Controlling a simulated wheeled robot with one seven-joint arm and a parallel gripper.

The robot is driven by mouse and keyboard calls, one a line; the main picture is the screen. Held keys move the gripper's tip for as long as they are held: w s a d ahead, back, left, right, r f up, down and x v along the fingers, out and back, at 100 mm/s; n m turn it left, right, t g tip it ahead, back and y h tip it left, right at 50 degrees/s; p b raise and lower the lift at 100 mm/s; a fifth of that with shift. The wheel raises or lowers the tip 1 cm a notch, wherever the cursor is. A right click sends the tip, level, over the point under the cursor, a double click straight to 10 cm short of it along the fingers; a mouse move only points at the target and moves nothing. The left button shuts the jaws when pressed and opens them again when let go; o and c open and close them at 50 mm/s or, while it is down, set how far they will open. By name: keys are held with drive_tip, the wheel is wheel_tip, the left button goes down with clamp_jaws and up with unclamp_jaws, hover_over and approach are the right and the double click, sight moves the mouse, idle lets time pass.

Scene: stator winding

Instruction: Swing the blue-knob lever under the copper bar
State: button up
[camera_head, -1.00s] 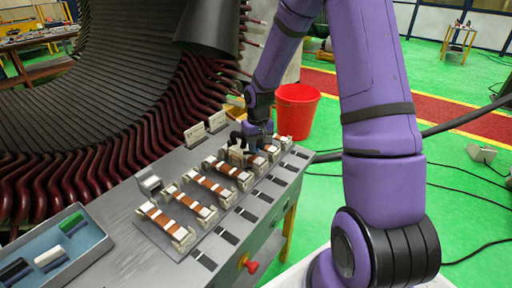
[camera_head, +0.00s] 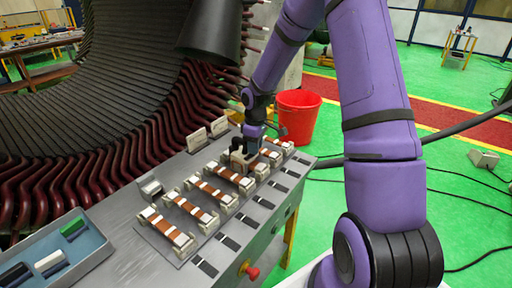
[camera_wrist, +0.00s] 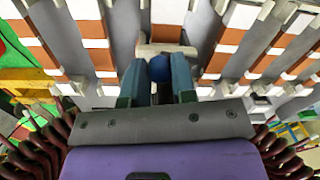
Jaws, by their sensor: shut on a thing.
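My gripper (camera_wrist: 160,88) has its two fingers closed around the blue knob (camera_wrist: 158,68) in the wrist view. A pale lever piece (camera_wrist: 165,50) lies crosswise just beyond the knob. A copper bar (camera_wrist: 166,33) with white bands runs away from it; the views do not settle whether the lever is over or under the bar. In the head view my gripper (camera_head: 246,150) reaches down to the far-middle part of the row of copper bars, by a pale block (camera_head: 241,163). The knob is hidden there.
Neighbouring copper bars (camera_head: 173,232) lie in pale holders on the grey bench (camera_head: 145,262), close on both sides. Upright pale plates (camera_head: 197,140) stand along the bench's back edge. A blue tray (camera_head: 100,247) is at the left, and a red bucket (camera_head: 297,112) stands beyond the bench.

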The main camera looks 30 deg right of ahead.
drive_tip(key=shift+w+n, duration=0.1)
drive_tip(key=shift+n, duration=0.2)
drive_tip(key=o, duration=0.9)
drive_tip(key=r, duration=1.1)
drive_tip(key=shift+w+d, duration=0.2)
